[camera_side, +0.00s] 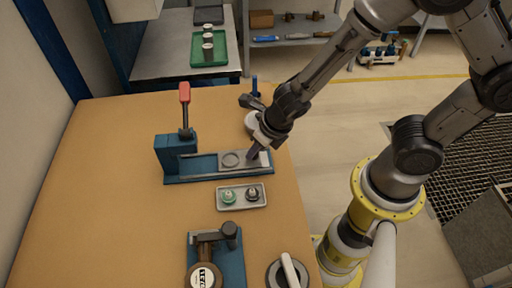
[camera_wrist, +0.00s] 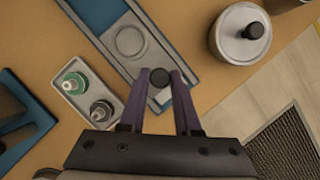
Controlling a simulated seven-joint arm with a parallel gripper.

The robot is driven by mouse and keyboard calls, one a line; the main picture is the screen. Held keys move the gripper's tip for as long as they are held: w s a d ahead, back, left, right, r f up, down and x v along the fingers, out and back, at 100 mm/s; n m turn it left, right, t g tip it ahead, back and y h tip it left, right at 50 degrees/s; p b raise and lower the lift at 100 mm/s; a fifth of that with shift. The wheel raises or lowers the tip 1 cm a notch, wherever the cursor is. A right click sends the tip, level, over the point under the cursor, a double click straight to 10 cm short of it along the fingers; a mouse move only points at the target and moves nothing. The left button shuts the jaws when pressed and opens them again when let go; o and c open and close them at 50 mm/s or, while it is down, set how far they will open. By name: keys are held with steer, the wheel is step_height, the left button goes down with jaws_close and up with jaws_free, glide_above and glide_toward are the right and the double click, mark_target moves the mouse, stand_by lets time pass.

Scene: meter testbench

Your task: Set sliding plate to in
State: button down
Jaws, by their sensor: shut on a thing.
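The sliding plate (camera_side: 231,160) is a light grey plate with a round recess. It lies at the right end of the blue bench fixture (camera_side: 205,179), apart from the upright blue block with the red-handled lever (camera_side: 184,95) at the left end. In the wrist view the plate (camera_wrist: 128,42) shows in front of my fingers, with its dark round knob (camera_wrist: 160,78) between them. My gripper (camera_wrist: 160,74) is shut on this knob. In the side view my gripper (camera_side: 254,153) is over the plate's right end and hides the knob.
A small grey tray (camera_side: 242,205) with a green-topped and a dark-topped part lies in front of the fixture. A round pot with a black knob (camera_wrist: 240,36) stands behind the plate's right end. Another blue fixture (camera_side: 232,268) stands at the front. The table's left side is clear.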

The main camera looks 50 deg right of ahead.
mark_target(219, 163)
stand_by(0.4)
steer(key=w+a, duration=0.7)
stand_by(0.3)
steer(key=shift+w+a, duration=0.1)
steer(key=c, duration=0.6)
jaws_free()
steer(key=v, duration=1.4)
steer(key=shift+f, duration=0.15)
